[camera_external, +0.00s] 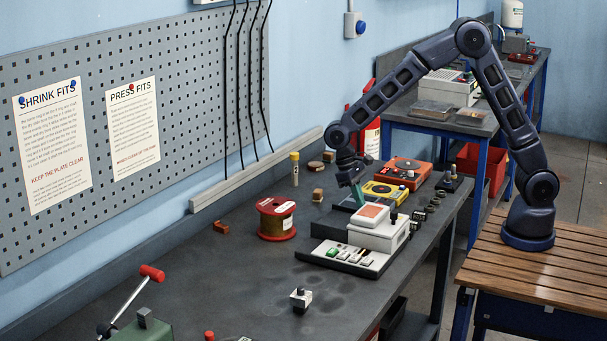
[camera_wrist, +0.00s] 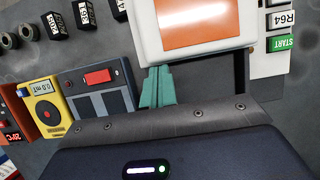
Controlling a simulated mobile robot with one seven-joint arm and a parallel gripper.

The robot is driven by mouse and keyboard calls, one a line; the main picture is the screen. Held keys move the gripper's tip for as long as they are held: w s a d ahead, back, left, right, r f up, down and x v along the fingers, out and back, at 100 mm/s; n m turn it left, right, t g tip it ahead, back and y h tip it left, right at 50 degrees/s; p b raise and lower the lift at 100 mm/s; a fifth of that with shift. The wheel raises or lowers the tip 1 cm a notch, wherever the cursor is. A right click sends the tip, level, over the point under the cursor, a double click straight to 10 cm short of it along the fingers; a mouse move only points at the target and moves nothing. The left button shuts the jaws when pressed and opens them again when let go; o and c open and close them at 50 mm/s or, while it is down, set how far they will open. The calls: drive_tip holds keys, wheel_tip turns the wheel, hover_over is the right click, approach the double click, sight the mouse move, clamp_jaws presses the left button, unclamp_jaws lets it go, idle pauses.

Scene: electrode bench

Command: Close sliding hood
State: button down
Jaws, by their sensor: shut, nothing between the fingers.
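The sliding hood (camera_external: 382,233) is a white box with an orange window, on a dark-based machine on the bench. The hood also shows at the top of the wrist view (camera_wrist: 145,35), its orange window facing the camera. My gripper (camera_external: 358,196) has teal fingers, shut and empty, at the hood's far side. In the wrist view the fingertips (camera_wrist: 158,72) are at the hood's edge; I cannot tell whether they touch.
A yellow meter (camera_external: 384,191) and an orange device (camera_external: 403,172) stand just behind the machine. The middle bench surface is mostly clear.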

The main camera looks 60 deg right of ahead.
drive_tip(key=shift+s, duration=0.6)
drive_tip(key=shift+s+f, duration=0.1)
drive_tip(key=w+r, duration=0.8)
drive_tip(key=r, duration=0.2)
drive_tip(key=s+d+r+t, duration=0.2)
drive_tip(key=s+d+r, duration=0.3)
drive_tip(key=d+r, duration=0.4)
drive_tip(key=s+d+r+t, duration=0.2)
drive_tip(key=s+d+r, duration=0.1)
drive_tip(key=s+d, duration=0.6)
drive_tip(key=s+d+r+t, duration=0.3)
drive_tip(key=s+d, duration=0.5)
drive_tip(key=s, duration=0.1)
drive_tip(key=s+d+f+t, duration=0.1)
drive_tip(key=s+d, duration=0.1)
drive_tip(key=s, duration=0.3)
drive_tip(key=s+d+f+t, duration=0.1)
drive_tip(key=s+d+f, duration=0.1)
drive_tip(key=s, duration=0.4)
drive_tip(key=shift+d+f, duration=0.3)
drive_tip(key=shift+d, duration=0.45)
